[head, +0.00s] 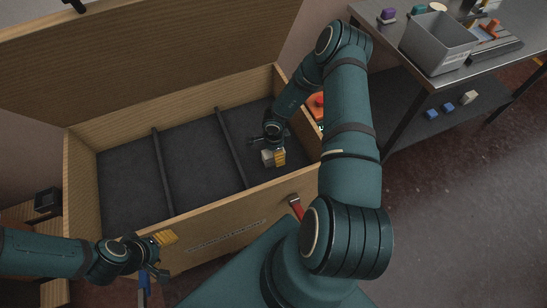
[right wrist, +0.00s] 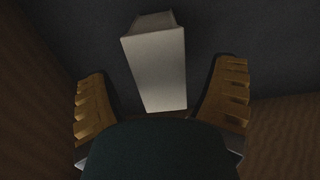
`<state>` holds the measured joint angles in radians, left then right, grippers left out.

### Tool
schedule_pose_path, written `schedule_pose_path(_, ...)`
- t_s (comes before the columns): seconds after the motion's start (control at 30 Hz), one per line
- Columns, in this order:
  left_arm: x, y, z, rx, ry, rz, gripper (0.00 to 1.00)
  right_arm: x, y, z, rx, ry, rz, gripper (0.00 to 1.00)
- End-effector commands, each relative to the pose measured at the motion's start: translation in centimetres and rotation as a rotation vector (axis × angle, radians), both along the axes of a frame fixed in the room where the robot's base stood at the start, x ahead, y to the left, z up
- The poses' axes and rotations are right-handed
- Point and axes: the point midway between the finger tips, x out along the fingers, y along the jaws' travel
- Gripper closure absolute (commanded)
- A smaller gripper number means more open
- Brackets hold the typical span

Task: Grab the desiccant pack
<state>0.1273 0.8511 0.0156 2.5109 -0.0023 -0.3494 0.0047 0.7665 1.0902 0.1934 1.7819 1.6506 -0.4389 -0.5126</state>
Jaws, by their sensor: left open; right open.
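A pale white-grey block, which looks like the desiccant pack (right wrist: 155,65), is on the dark floor of the wooden crate. In the head view the pack (head: 267,158) is in the right-hand compartment, partly hidden by my right gripper (head: 277,156). In the right wrist view my right gripper (right wrist: 163,82) is open, with one yellow-padded finger on each side of the pack's near end. A gap shows between each finger and the pack. My left gripper (head: 165,254) is open and empty outside the crate's front left.
The crate (head: 225,225) has wooden walls, a raised lid (head: 150,60) and two dark divider bars (head: 231,148). A red-handled item (head: 296,207) is at its front wall. At right, a metal table holds a grey bin (head: 437,45).

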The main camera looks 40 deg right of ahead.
Motion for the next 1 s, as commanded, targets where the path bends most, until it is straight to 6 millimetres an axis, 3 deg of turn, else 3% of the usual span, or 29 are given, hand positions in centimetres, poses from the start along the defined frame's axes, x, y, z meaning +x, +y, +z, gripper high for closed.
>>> schedule_pose_path(0.03, 0.1, 0.0, -0.6, 0.0, -0.002, 0.001, 0.43, 0.0, 0.0, -1.2, 0.002, 0.002, 0.0, 0.16)
schedule_pose_path(0.2, 0.2, 0.0, -1.3, 0.001, -0.006, 0.001, 0.43, 0.1, 0.0, -3.3, 0.0, 0.001, 0.0, 0.16)
schedule_pose_path(0.47, 0.3, 0.0, -1.2, 0.001, -0.007, 0.002, 0.43, 0.1, 0.0, -3.4, 0.0, 0.0, 0.0, 0.17)
schedule_pose_path(0.6, 0.3, 0.0, -1.2, 0.001, -0.007, 0.002, 0.43, 0.1, 0.0, -3.4, 0.0, 0.0, 0.0, 0.66)
schedule_pose_path(0.7, 0.3, 0.0, -1.2, 0.001, -0.007, 0.002, 0.43, 0.1, 0.0, -3.4, 0.0, 0.0, 0.0, 0.96)
schedule_pose_path(1.0, 0.3, 0.0, -1.2, 0.001, -0.006, 0.002, 0.43, 0.1, 0.0, -3.4, 0.0, 0.0, 0.0, 0.97)
